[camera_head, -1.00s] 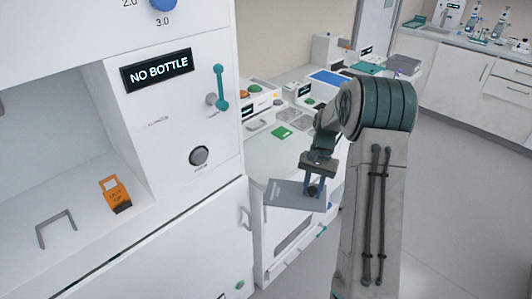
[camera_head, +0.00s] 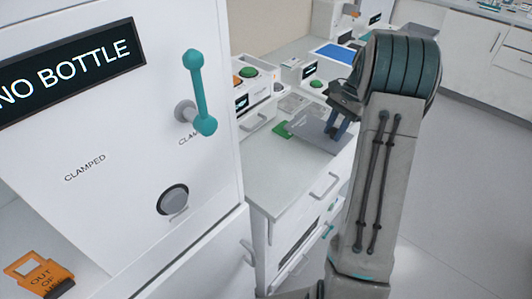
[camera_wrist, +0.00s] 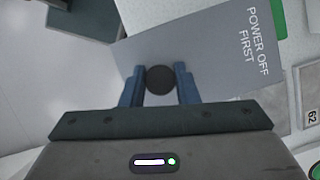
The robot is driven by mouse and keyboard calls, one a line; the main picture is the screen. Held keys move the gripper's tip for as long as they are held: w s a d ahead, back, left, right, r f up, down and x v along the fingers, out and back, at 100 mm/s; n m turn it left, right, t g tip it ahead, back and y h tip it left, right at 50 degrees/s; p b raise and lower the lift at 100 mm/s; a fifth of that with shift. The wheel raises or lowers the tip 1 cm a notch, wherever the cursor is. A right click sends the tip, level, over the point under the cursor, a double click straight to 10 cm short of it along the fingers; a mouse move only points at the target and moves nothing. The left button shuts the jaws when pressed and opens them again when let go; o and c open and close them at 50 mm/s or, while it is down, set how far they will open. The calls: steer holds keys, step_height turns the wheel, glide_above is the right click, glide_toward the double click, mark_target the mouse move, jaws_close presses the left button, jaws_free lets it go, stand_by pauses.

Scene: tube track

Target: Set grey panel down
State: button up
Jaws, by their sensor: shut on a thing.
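My gripper (camera_head: 336,130) is shut on the grey panel. The grey panel (camera_head: 313,133) is a flat plate held near the far part of the white counter, beside a green pad. In the wrist view the panel (camera_wrist: 205,50) bears the words "POWER OFF FIRST". A round dark knob on it sits between my two blue fingers (camera_wrist: 159,82). The arm covers part of the panel's right side in the head view. I cannot tell whether the panel touches the counter.
The white counter (camera_head: 270,168) is bare in front of the panel. A green pad (camera_head: 283,130) lies left of the panel. Devices with buttons (camera_head: 247,88) stand behind. A tall white machine (camera_head: 120,130) with a "NO BOTTLE" display and teal lever (camera_head: 198,90) stands at left.

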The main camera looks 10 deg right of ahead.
steer(key=shift+r, duration=0.1)
steer(key=s+a, duration=0.2)
steer(key=a, duration=0.3)
steer(key=s+a+p, duration=0.1)
steer(key=a, duration=0.4)
steer(key=s+a+p, duration=0.1)
steer(key=s+a, duration=0.1)
steer(key=a, duration=0.3)
steer(key=shift+s+a, duration=0.3)
steer(key=shift+p+x, duration=0.55)
steer(key=shift+x, duration=1.35)
steer(key=shift+d, duration=0.15)
steer(key=o, duration=1.1)
